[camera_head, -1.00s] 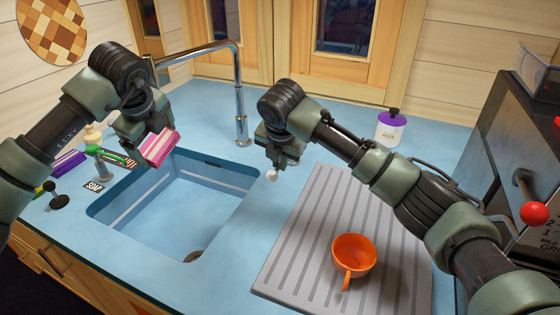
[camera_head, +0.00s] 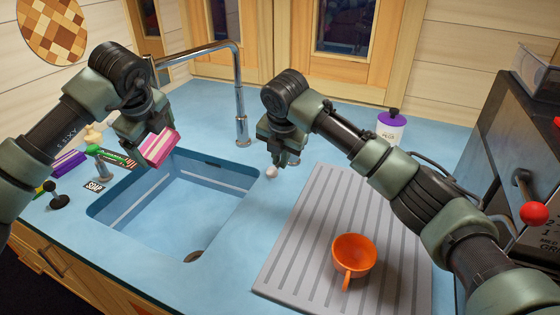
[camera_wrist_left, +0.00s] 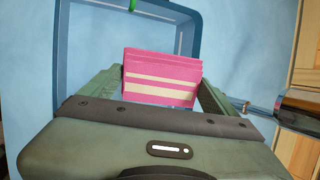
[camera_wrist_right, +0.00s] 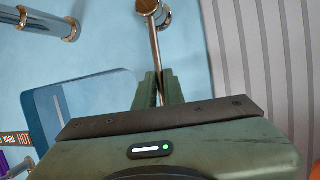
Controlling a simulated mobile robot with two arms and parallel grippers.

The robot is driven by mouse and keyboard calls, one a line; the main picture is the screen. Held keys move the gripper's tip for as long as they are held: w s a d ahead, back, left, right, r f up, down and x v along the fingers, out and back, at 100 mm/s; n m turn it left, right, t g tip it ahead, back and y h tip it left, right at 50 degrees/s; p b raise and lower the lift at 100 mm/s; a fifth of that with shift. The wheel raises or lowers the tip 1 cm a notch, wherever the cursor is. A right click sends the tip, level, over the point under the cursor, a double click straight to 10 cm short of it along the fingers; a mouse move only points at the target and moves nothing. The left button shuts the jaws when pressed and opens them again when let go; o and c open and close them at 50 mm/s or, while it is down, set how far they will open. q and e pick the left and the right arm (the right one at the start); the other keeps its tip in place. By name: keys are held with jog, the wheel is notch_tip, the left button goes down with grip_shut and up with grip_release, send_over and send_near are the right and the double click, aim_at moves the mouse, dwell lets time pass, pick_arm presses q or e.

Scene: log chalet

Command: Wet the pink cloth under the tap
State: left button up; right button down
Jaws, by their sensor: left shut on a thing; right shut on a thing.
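The folded pink cloth (camera_head: 160,147) with pale stripes is over the left part of the sink (camera_head: 175,205). My left gripper (camera_head: 150,138) is shut on it; the left wrist view shows the cloth (camera_wrist_left: 163,78) between its fingers. The chrome tap (camera_head: 239,100) rises behind the sink and its spout reaches left; its end is hidden behind my left arm. No water shows. My right gripper (camera_head: 284,158) is right of the sink, shut on a thin metal rod (camera_wrist_right: 154,45) with a round end. A small pale knob (camera_head: 271,172) shows just below this gripper.
An orange cup (camera_head: 353,257) stands on the grey ridged drainboard (camera_head: 300,245). A white jar with purple lid (camera_head: 391,128) is at the back. A machine with red-knobbed lever (camera_head: 533,213) is at right.

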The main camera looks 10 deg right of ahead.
jog(key=shift+w+d+r+g, duration=0.1)
jog(key=shift+w+r+g, duration=0.05)
jog(key=shift+r+g, duration=0.2)
jog(key=c, duration=1.5)
grip_release()
jog(key=v, duration=1.2)
jog(key=shift+d, duration=0.2)
